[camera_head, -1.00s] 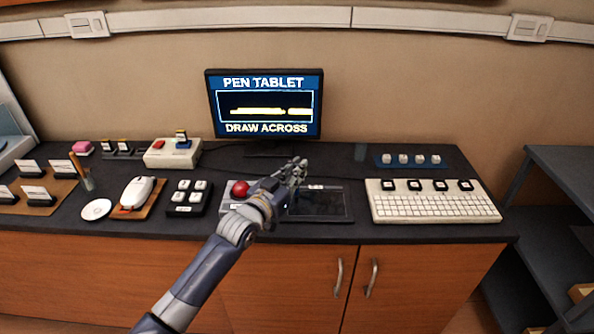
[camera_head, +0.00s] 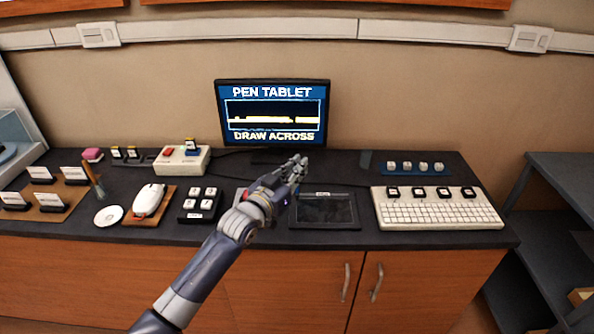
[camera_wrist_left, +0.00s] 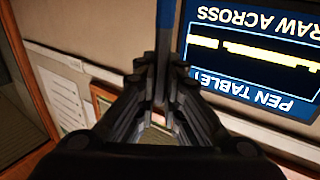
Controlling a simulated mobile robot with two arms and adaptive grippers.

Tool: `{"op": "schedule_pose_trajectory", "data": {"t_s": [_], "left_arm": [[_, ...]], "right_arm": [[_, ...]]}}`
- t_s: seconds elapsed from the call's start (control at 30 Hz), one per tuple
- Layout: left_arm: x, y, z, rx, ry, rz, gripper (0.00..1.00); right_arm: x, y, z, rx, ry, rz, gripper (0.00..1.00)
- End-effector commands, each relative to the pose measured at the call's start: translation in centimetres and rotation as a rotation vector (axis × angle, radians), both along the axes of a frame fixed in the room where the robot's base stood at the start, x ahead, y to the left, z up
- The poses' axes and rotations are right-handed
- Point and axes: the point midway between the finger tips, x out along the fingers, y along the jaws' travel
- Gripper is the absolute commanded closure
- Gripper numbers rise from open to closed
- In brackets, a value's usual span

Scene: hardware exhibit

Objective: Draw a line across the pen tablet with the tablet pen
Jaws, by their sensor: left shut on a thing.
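The pen tablet (camera_head: 325,212) is a dark flat slab with a grey frame, lying near the counter's front edge. My left gripper (camera_head: 297,166) is above and behind its left part in the head view. In the left wrist view the fingers (camera_wrist_left: 160,85) are closed around a thin blue-grey bar, which looks like the tablet pen (camera_wrist_left: 165,28). The pen's tip is hidden, so I cannot tell whether it touches the tablet. The monitor (camera_head: 272,113) reads "PEN TABLET" and "DRAW ACROSS", with a yellow band across its box. My right gripper is not in view.
A white keyboard (camera_head: 437,212) stands right of the tablet, with a blue strip of white keys (camera_head: 414,168) behind it. My left arm covers the counter beside the tablet.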

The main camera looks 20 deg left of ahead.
Motion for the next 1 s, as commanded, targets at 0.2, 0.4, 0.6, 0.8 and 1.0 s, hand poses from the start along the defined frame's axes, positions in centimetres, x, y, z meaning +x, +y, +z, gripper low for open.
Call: {"op": "schedule_pose_trajectory", "data": {"t_s": [0.2, 0.4, 0.6, 0.8, 1.0], "left_arm": [[0.2, 0.1, 1.4, 0.0, 0.0, 0.001, 1.0], [0.5, 0.1, 2.4, 0.0, -0.001, 0.002, 1.0], [0.7, 0.2, 3.4, 0.0, -0.001, 0.003, 1.0], [0.9, 0.2, 4.3, 0.0, 0.0, 0.004, 1.0], [1.0, 0.3, 4.5, 0.0, 0.0, 0.005, 1.0]], "right_arm": [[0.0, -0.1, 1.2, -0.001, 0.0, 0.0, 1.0], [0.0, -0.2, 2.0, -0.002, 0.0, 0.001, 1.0], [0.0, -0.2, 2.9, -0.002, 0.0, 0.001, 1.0], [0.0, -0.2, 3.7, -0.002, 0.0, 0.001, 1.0], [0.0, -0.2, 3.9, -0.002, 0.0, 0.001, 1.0]]}}
